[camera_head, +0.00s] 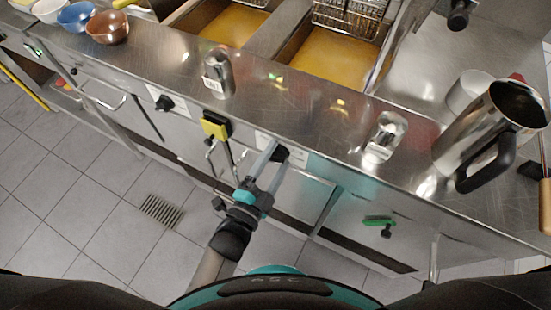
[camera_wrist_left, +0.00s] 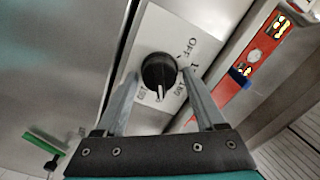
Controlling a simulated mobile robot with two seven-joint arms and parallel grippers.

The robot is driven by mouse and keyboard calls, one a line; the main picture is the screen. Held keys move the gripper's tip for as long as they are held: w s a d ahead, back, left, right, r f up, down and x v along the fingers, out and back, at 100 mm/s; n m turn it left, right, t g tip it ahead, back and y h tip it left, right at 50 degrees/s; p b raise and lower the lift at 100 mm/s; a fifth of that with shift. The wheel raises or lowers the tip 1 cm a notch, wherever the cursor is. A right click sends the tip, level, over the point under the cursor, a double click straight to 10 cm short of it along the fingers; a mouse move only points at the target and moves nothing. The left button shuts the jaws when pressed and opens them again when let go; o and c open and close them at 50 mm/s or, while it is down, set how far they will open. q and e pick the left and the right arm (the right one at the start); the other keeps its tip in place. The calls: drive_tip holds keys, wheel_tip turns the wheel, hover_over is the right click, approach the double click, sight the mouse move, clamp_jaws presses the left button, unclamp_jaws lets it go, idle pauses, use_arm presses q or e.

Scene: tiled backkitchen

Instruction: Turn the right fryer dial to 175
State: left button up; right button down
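The right fryer dial is a round black knob (camera_head: 281,153) on a white label plate on the counter front. In the left wrist view the knob (camera_wrist_left: 158,72) has a white pointer mark toward the bottom of the picture. The plate (camera_wrist_left: 180,42) reads OFF at upper right; the smaller numbers are too blurred to read surely. My left gripper (camera_head: 273,157) is at the dial. In the left wrist view its fingers (camera_wrist_left: 160,76) are apart, one on each side of the knob, with narrow gaps. My right gripper is not in view.
Another black dial (camera_head: 165,103) is farther left. A yellow-and-black box (camera_head: 215,125) hangs beside my gripper. Two fryer vats with oil (camera_head: 325,62) lie behind. A metal jug (camera_head: 490,130) and a shaker (camera_head: 217,75) stand on the counter. A green handle (camera_head: 379,220) is lower right.

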use_arm(q)
drive_tip(key=shift+o, duration=1)
drive_tip(key=v, duration=1.5)
drive_tip(key=shift+p, duration=0.45)
drive_tip(key=shift+s+a, duration=0.1)
